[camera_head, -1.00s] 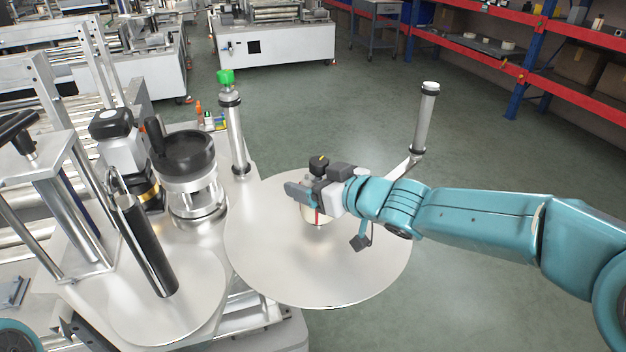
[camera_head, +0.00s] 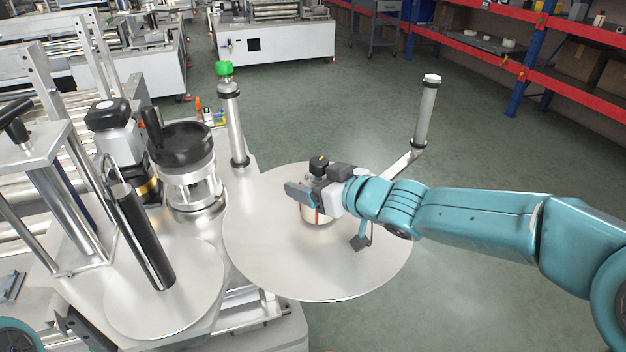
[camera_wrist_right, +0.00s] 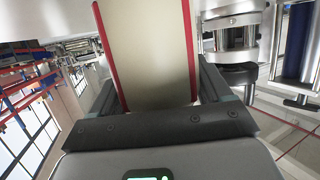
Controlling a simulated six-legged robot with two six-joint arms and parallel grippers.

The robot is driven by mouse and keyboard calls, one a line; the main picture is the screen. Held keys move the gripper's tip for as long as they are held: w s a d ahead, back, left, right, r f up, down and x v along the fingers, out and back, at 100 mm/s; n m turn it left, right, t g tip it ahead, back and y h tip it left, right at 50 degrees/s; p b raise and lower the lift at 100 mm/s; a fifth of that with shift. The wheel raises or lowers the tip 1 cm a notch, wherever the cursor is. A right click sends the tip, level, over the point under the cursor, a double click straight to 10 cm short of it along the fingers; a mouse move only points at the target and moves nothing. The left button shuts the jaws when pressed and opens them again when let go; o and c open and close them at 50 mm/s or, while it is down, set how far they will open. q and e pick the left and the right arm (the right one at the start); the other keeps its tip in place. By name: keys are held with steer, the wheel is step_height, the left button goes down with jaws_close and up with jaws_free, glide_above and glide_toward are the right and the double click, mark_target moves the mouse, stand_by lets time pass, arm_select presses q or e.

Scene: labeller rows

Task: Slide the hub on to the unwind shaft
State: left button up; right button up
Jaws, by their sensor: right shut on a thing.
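The hub (camera_head: 322,218), a cream cylinder with red edges, is upright over the big round metal plate (camera_head: 270,255) in the head view. My right gripper (camera_head: 306,190) is shut on it from the right side. In the right wrist view the hub (camera_wrist_right: 147,50) fills the space between the two fingers. A black knob with a yellow mark (camera_head: 319,164) shows just above the hub, apparently the unwind shaft's end. The gripper covers the join, so I cannot tell how far the hub is around the shaft. My left gripper is out of view.
A green-topped post (camera_head: 234,125) stands behind the plate's left edge. A grey roller (camera_head: 425,115) on an arm stands at its back right. A dark roller (camera_head: 142,240) and a black-topped cylinder (camera_head: 188,165) are on the left. Open floor lies right of the plate.

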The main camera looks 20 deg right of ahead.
steer(key=shift+f+b, duration=0.3)
steer(key=shift+f, duration=0.05)
steer(key=o, duration=1.2)
steer(key=shift+o, duration=0.2)
steer(key=shift+s, duration=0.1)
steer(key=shift+s+d+r, duration=0.15)
steer(key=shift+s+d, duration=0.05)
steer(key=shift+s, duration=0.1)
steer(key=p+v, duration=0.6)
steer(key=v, duration=0.9)
steer(key=shift+s, duration=0.25)
